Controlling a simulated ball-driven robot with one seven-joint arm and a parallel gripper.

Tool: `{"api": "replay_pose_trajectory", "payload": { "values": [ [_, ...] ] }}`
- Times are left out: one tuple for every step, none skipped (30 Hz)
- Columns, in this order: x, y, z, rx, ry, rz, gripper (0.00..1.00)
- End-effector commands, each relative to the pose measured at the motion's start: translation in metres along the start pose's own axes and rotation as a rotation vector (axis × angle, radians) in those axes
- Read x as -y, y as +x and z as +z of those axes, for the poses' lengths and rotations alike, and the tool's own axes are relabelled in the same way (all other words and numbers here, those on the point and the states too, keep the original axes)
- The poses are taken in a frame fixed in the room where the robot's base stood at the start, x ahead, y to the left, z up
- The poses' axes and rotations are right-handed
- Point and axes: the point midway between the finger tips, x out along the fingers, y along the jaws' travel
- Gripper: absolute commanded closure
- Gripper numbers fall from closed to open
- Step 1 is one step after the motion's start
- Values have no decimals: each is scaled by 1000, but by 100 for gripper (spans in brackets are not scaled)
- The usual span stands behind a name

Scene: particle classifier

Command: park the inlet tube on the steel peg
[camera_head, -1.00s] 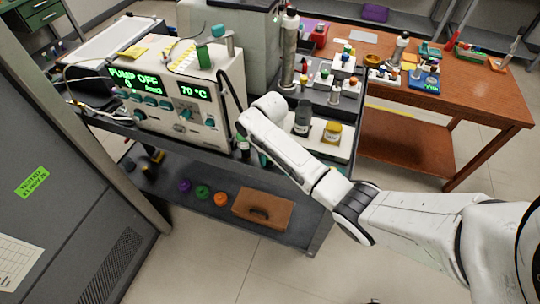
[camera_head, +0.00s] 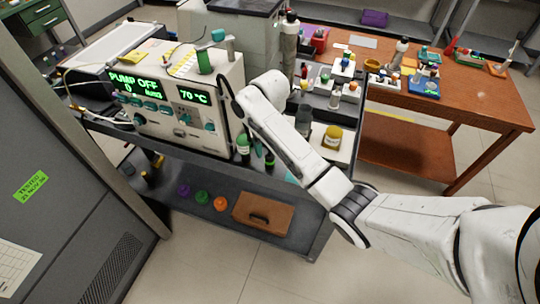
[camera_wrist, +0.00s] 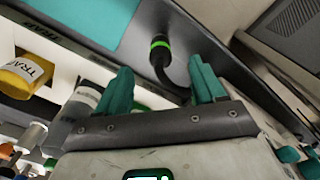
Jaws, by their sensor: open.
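In the wrist view, my gripper (camera_wrist: 160,68) is open, with its two teal fingers apart. A black tube with a bright green band (camera_wrist: 160,46), which looks like the inlet tube, shows between and beyond the fingertips. It is not gripped, and I cannot tell its distance from the fingers. In the head view, a black tube loop (camera_head: 222,92) hangs at the right side of the pump unit (camera_head: 180,128); I cannot tell whether it is the same tube. I cannot pick out the steel peg with certainty.
The pump unit reads PUMP OFF and 70 °C. Small bottles (camera_head: 243,150) stand close by the pump unit. A brown box (camera_head: 262,214) lies on the lower shelf.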

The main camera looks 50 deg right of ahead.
Motion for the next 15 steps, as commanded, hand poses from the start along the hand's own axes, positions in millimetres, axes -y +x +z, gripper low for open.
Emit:
{"api": "replay_pose_trajectory", "payload": {
  "values": [
    [0, -8, 0, -3, 0, -1, 31],
    [0, -12, -1, -3, 0, -1, 31],
    [0, -16, -1, -2, -1, -1, 31],
    [0, -20, 0, -1, -1, 0, 31],
    [1, -22, -1, -2, -1, -1, 31],
    [0, -25, 0, -2, 0, -1, 31],
    [0, -27, 0, -1, 0, 0, 31],
    [0, -28, 0, 0, 0, 0, 31],
    [0, -30, 0, 0, 0, 0, 31],
    [0, -30, 0, 0, 0, 0, 31],
    [0, -30, 0, 0, 0, 0, 31],
    [0, -31, 0, 0, 0, 0, 31],
    [0, -31, 0, 0, 1, 0, 31],
    [0, -30, 0, 0, 0, 0, 31],
    [0, -30, 0, 0, 0, 0, 31]
  ]
}}
